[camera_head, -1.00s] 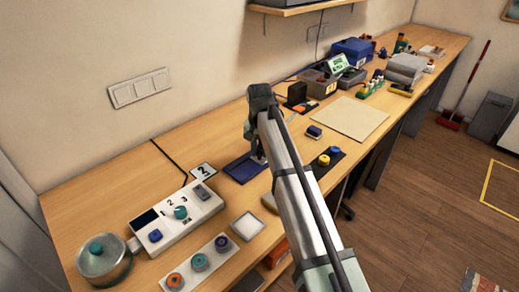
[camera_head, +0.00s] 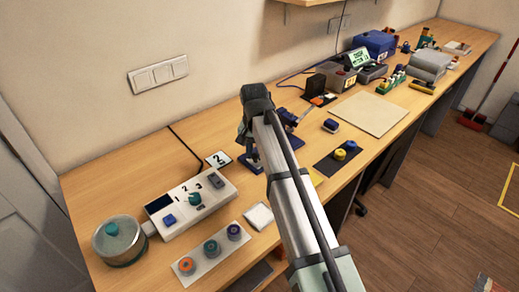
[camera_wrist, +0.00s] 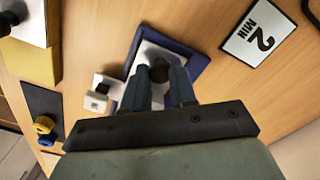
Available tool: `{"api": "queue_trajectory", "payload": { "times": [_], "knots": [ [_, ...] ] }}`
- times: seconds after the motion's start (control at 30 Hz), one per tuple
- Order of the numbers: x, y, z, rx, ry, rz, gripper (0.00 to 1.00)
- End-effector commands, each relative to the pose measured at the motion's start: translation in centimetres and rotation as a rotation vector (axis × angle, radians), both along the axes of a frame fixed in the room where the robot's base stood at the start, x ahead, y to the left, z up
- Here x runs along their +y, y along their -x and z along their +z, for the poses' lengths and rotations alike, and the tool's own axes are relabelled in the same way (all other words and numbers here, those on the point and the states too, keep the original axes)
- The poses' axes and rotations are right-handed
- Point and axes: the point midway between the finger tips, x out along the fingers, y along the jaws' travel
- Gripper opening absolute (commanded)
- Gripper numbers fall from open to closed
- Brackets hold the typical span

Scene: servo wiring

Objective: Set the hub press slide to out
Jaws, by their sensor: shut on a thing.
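My gripper (camera_wrist: 160,92) is shut on a dark round knob (camera_wrist: 158,70) in the wrist view. The knob stands on a pale slide plate (camera_wrist: 150,50) on a blue base (camera_wrist: 197,66), which I take for the hub press. A small white block (camera_wrist: 97,103) with a grey-topped part sits just left of the fingers. In the head view my gripper (camera_head: 250,153) points down over the blue base (camera_head: 252,165). My arm and gripper hide most of the press there, so I cannot tell the slide's position.
A "2 MIN" card (camera_wrist: 262,38) lies right of the press in the wrist view. In the head view, a white control box (camera_head: 185,208), a round pot (camera_head: 119,243) and a strip of knobs (camera_head: 211,252) lie left. A beige mat (camera_head: 369,113) lies right.

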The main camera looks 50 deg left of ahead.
Motion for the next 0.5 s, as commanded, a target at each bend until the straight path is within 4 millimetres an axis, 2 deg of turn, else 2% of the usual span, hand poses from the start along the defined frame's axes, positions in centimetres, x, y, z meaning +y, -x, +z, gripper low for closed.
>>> {"api": "queue_trajectory", "payload": {
  "times": [0.13,0.17,0.4,0.5],
  "knots": [
    [0.03,0.60,0.00,0.013,-0.001,0.006,0.00],
    [0.04,0.62,0.00,0.013,-0.001,0.006,0.28],
    [0.00,0.47,-0.01,0.010,0.000,0.005,0.51],
    [0.00,0.41,-0.02,0.009,0.000,0.004,0.52]
  ]
}}
